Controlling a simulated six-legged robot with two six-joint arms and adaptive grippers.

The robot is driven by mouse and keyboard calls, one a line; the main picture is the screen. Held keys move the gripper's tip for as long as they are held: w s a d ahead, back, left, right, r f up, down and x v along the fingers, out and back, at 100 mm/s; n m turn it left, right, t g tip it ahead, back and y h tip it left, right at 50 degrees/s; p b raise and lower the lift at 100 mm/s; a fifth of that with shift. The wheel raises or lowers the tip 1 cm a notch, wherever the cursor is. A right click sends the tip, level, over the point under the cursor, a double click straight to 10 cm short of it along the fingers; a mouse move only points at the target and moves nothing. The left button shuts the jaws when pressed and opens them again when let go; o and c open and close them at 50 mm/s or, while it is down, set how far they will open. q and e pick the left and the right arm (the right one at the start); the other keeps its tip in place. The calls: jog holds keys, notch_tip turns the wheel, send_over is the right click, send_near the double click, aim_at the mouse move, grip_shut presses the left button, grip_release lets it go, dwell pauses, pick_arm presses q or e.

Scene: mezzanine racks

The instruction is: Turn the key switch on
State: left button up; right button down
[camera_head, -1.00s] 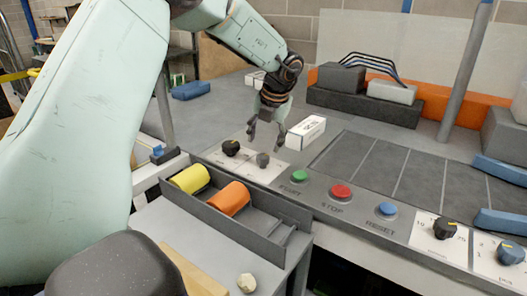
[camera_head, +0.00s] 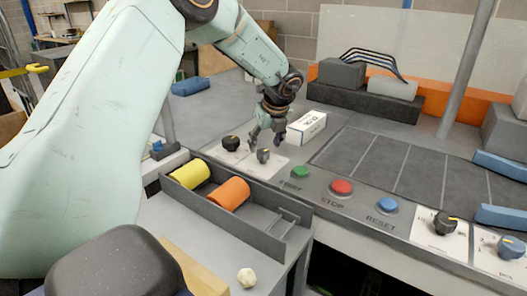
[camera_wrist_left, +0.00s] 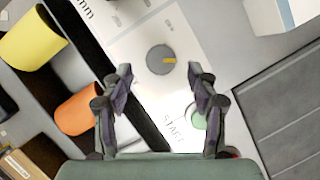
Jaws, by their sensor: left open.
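A small grey rotary switch (camera_head: 263,156) with a yellow mark sits on a white plate on the panel, left of the green START button (camera_head: 300,172). In the left wrist view the grey switch (camera_wrist_left: 160,59) shows from above, its yellow mark pointing right. I cannot tell if it is the key switch. A black knob (camera_head: 231,143) stands to its left. My left gripper (camera_head: 264,146) is open and points down just above the grey switch. In the left wrist view its fingertips (camera_wrist_left: 160,76) are apart, with the switch between and slightly beyond them. My right gripper is not in view.
A red STOP button (camera_head: 341,188), a blue RESET button (camera_head: 387,205) and two more knobs line the panel to the right. A white box (camera_head: 306,127) stands behind the gripper. A grey tray (camera_head: 258,226) with yellow and orange cylinders lies in front.

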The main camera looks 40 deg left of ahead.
aim_at(263, 152)
pick_arm(q)
jog(key=shift+x, duration=1.85)
jog(key=shift+c, duration=0.5)
